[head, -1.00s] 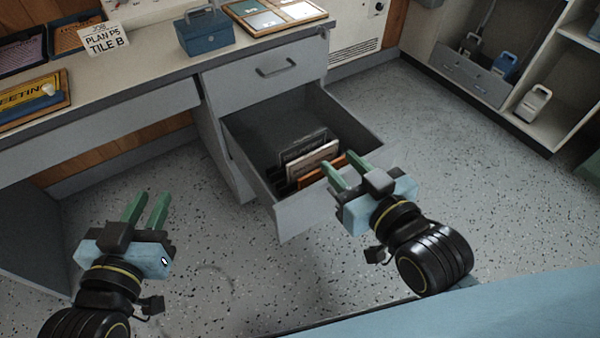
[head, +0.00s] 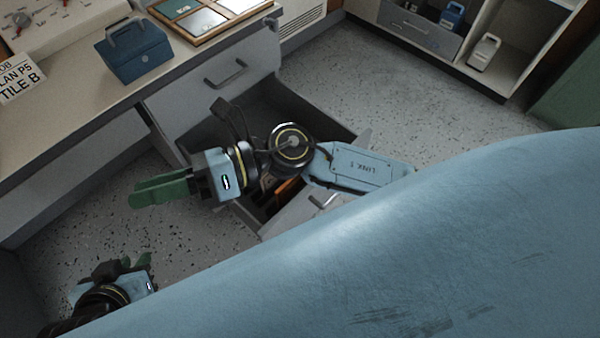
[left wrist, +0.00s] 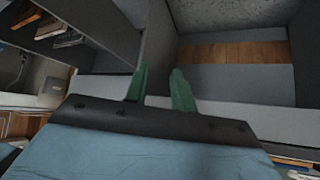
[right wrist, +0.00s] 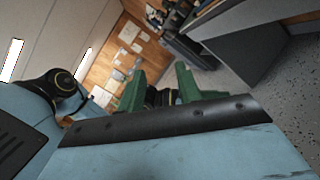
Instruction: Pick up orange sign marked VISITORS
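An orange sign (head: 287,190) stands in the open drawer, mostly hidden by my right arm; its lettering is not readable. My right gripper (head: 135,193) is left of the drawer, its fingers pointing left, away from the sign. In the right wrist view its fingers (right wrist: 158,80) are apart with nothing held. My left gripper (head: 138,262) is low at the left, partly hidden by my own body. In the left wrist view its fingers (left wrist: 160,72) are apart and empty. The drawer's contents show at that view's upper left, but I cannot single out the orange sign there.
The grey open drawer (head: 300,215) juts from under the desk (head: 85,95). Shelving (head: 515,45) stands at the back right. The speckled floor right of the drawer is clear.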

